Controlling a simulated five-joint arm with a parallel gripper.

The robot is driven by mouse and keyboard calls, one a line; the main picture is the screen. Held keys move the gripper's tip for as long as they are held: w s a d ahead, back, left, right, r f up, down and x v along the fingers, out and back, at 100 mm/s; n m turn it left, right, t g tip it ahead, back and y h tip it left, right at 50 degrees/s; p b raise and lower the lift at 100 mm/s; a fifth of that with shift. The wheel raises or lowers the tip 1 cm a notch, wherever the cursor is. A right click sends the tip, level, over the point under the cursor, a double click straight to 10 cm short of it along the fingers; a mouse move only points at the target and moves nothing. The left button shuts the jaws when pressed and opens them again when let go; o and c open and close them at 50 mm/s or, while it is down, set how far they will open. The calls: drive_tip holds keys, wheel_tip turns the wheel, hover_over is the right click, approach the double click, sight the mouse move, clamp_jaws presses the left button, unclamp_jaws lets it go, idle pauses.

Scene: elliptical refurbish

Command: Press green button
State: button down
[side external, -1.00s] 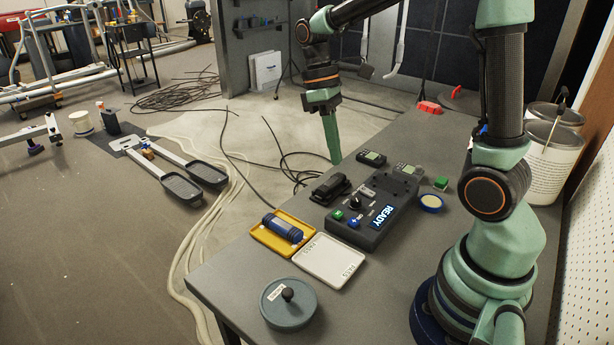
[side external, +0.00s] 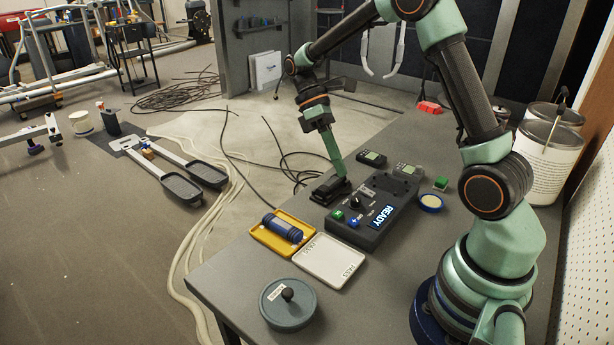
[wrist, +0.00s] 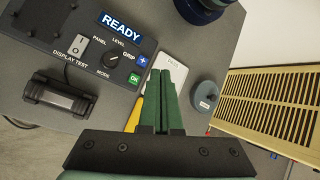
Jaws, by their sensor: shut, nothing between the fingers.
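The dark control box (side external: 372,212) lies on the grey table with a lit READY display. Its green button (side external: 338,214) sits at the near left corner beside a blue button (side external: 354,223). In the wrist view the green button (wrist: 134,79) is marked OK, left of my fingertips, with the blue button (wrist: 143,61) just above it. My gripper (side external: 341,173) is shut and empty, pointing down above the black handset-like piece behind the box. In the wrist view my gripper (wrist: 168,72) has its green fingers together. It appears apart from the green button.
The black piece (side external: 331,190) lies beside the box. A yellow tray (side external: 262,240) holds a blue cylinder (side external: 282,228). A white tray (side external: 328,262) and a round grey lidded pot (side external: 289,306) lie nearer. A small green block (side external: 441,183) stands right of the box.

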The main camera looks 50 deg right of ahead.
sight(334, 212)
drive_tip(key=shift+f, duration=4.35)
drive_tip(key=shift+f, duration=0.1)
drive_tip(key=shift+a+f, duration=0.1)
drive_tip(key=shift+f, duration=0.25)
drive_tip(key=shift+f, duration=0.45)
drive_tip(key=shift+r, duration=0.9)
drive_tip(key=shift+r, duration=2.5)
